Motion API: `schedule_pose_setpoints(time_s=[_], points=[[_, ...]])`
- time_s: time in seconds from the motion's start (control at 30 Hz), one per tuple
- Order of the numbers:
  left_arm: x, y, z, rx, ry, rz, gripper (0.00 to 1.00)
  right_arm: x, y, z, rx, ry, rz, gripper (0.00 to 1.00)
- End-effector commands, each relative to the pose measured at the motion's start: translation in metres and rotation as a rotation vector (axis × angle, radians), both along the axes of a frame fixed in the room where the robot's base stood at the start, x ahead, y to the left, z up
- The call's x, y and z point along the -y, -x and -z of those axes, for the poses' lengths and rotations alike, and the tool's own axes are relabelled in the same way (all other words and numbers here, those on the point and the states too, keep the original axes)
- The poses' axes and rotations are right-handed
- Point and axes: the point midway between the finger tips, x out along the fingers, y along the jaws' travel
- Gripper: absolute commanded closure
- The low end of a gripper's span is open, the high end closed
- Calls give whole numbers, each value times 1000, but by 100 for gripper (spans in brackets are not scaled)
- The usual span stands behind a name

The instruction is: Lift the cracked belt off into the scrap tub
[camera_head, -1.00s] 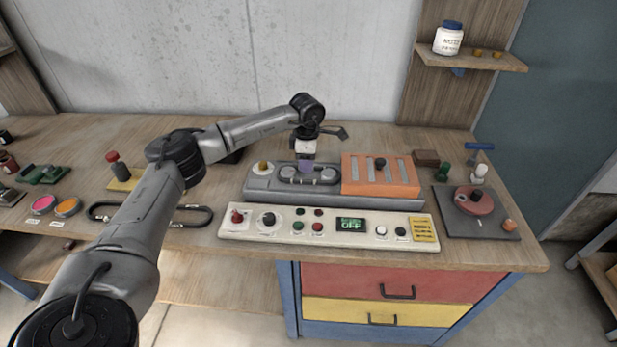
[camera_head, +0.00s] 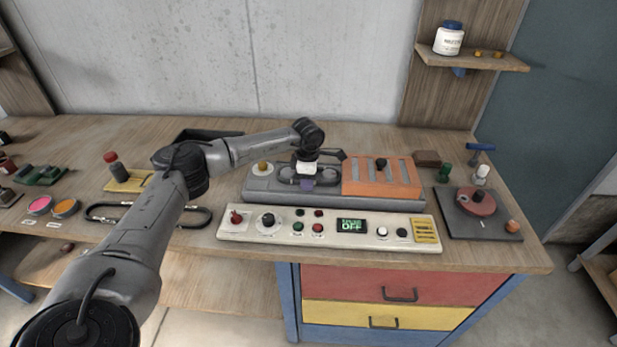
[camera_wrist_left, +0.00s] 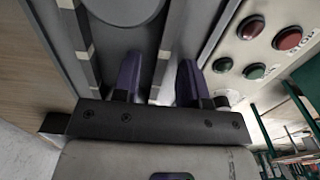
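The cracked belt is a dark strap with pale marks around the pulleys of the grey machine (camera_head: 262,196). In the left wrist view two belt runs show; one (camera_wrist_left: 172,30) passes between the finger lines, the other (camera_wrist_left: 80,40) lies left of them. My left gripper (camera_head: 307,184) points down over the machine's near side and hides part of the belt. In the wrist view its purple fingers (camera_wrist_left: 158,82) are apart, with nothing clamped visible. A dark open tray (camera_head: 205,133), perhaps the scrap tub, stands behind my left arm, partly hidden. My right gripper is out of view.
An orange slotted cover (camera_head: 381,182) sits right of the pulleys. A control panel (camera_head: 335,230) with knobs and an OFF display lies in front. Another dark belt loop (camera_head: 200,217) lies on the bench, partly behind my arm. A grey plate (camera_head: 478,226) stands at right.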

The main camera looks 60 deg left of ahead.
Motion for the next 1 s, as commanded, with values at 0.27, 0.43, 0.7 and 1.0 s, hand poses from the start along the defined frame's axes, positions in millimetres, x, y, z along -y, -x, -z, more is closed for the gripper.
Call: schedule_pose_setpoints(time_s=[0.27,0.43,0.7,1.0], points=[[0,0,-1,0,0,0,78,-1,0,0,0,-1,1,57],[0,0,-1,0,0,0,94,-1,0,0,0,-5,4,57],[0,0,-1,1,1,0,100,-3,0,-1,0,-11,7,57],[0,0,-12,1,0,0,100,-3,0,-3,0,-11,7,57]])
